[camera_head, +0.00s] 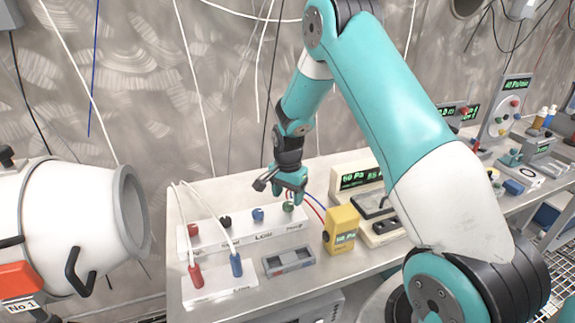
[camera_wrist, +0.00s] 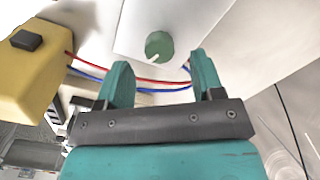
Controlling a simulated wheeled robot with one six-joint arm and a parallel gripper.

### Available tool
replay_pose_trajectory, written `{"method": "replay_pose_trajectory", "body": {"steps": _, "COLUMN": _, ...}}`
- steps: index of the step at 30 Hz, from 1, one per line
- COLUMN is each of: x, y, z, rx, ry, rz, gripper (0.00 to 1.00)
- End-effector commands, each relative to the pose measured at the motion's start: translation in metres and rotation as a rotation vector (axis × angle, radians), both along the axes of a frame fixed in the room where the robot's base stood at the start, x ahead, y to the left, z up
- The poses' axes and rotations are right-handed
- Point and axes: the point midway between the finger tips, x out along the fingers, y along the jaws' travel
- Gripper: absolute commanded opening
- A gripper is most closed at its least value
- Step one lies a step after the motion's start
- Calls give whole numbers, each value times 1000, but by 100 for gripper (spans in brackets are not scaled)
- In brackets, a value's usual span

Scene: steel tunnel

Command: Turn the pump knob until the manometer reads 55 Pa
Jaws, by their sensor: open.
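The green knob (camera_head: 288,207) is at the right end of a white panel (camera_head: 265,236), beside a small label that looks like "Pump". The knob shows in the wrist view (camera_wrist: 159,46) with a white pointer line toward its lower left. My gripper (camera_head: 291,198) is open just above and beside the knob. In the wrist view its two fingers (camera_wrist: 160,72) are apart, with the knob beyond them and nothing between them.
Red, black and blue parts line the panel; red and blue plugs (camera_head: 236,265) with white cables stand in front. Red and blue wires pass near my fingers.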

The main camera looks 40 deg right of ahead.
Motion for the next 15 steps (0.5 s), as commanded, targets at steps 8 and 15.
{"method": "replay_pose_trajectory", "body": {"steps": 8, "x": 2, "y": 0, "z": 73, "rx": -2, "ry": -8, "rz": 0, "gripper": 61}}
{"method": "replay_pose_trajectory", "body": {"steps": 15, "x": 1, "y": 0, "z": 122, "rx": -2, "ry": -6, "rz": 0, "gripper": 61}}
